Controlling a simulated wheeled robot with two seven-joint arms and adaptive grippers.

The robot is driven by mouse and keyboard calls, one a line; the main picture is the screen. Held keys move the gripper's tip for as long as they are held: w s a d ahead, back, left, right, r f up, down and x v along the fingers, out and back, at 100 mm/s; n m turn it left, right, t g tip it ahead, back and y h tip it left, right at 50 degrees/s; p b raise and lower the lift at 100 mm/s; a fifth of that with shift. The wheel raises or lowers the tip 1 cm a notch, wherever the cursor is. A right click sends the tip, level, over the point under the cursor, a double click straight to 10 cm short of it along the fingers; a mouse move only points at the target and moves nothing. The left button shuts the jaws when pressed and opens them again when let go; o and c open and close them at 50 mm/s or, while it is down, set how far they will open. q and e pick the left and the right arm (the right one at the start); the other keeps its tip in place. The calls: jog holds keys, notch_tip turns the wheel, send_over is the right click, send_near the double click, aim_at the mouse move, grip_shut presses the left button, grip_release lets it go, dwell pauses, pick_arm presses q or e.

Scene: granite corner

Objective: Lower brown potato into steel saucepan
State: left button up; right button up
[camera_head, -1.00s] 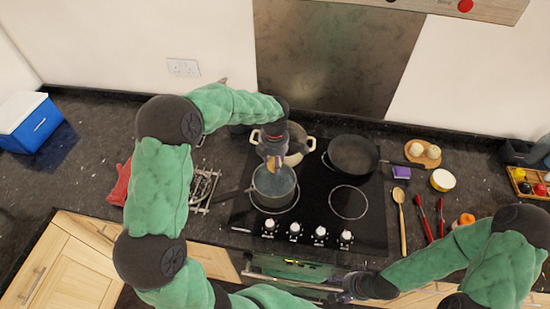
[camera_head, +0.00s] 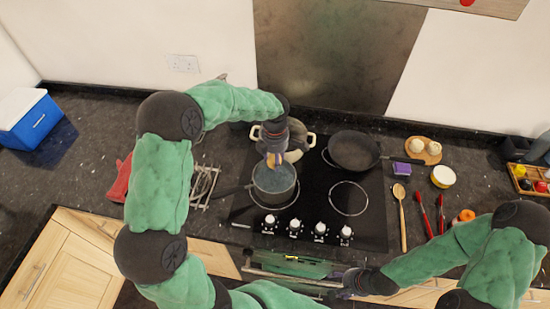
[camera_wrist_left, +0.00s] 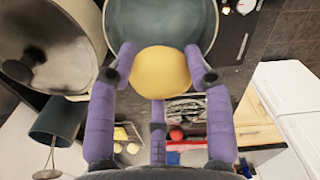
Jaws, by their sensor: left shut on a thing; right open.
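My left gripper (camera_head: 275,156) is shut on the brown potato (camera_wrist_left: 160,72), which looks yellow-tan in the left wrist view. The potato sits between purple fingers, with the steel saucepan (camera_wrist_left: 204,12) behind it. In the head view the fingers point down at the back of the saucepan (camera_head: 274,186), which stands on the front left burner with its handle to the left. Little of the potato shows there; its exact height over the rim is hard to tell. My right gripper (camera_head: 346,284) is open and empty, low in front of the hob, its fingers small in view.
A cream pot (camera_head: 307,141) stands just behind the saucepan, close to my left gripper. A dark frying pan (camera_head: 353,151) is on the back right burner. The front right burner (camera_head: 348,198) is empty. A wire rack (camera_head: 203,184) lies left of the hob.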

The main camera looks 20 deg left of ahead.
pick_arm(q)
jog(key=b, duration=0.8)
send_over(275, 187)
jog(key=shift+w+f, duration=0.1)
jog(key=shift+f, duration=4.95)
jog(key=shift+f+b, duration=2.1)
jog(key=shift+f, duration=0.4)
jog(key=o, duration=1.3)
jog(key=shift+c, duration=0.2)
jog(key=shift+r, duration=0.1)
